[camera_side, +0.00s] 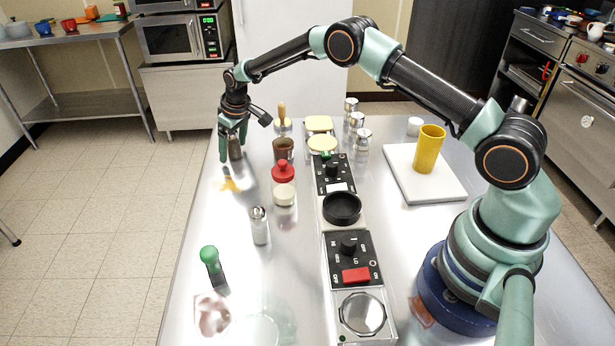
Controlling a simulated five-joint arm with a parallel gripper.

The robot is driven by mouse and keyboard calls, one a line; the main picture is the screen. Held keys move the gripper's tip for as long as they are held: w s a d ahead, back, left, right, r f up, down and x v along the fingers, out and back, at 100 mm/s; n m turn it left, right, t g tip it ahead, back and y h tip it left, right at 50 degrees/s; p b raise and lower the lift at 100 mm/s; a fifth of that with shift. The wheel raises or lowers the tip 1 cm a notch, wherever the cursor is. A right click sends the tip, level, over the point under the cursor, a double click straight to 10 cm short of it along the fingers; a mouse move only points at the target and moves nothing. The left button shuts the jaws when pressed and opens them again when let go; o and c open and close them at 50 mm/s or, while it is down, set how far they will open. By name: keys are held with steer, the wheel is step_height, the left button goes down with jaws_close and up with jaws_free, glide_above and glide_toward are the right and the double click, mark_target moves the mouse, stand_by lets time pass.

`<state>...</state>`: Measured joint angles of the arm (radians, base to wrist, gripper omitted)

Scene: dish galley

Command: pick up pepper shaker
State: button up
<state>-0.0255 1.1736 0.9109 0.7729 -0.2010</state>
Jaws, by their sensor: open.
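My gripper (233,146) is open and points down at the far left edge of the steel table. Its fingers stand on either side of a small dark grey-brown shaker (236,151), which looks like the pepper shaker. The fingers and wrist hide much of it, and I cannot tell whether they touch it. Another shaker (259,226) with a metal cap and pale body stands upright nearer the front, apart from my gripper.
A red-topped container (283,172) and a brown cup (283,149) stand right of my gripper. Several metal-capped jars (362,137) stand farther right. A row of black-panelled devices (349,256) runs down the table. A yellow cup (429,150) stands on a white board (399,176).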

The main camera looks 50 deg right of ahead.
steer(key=c, duration=1.3)
jaws_close()
steer(key=shift+r, duration=0.15)
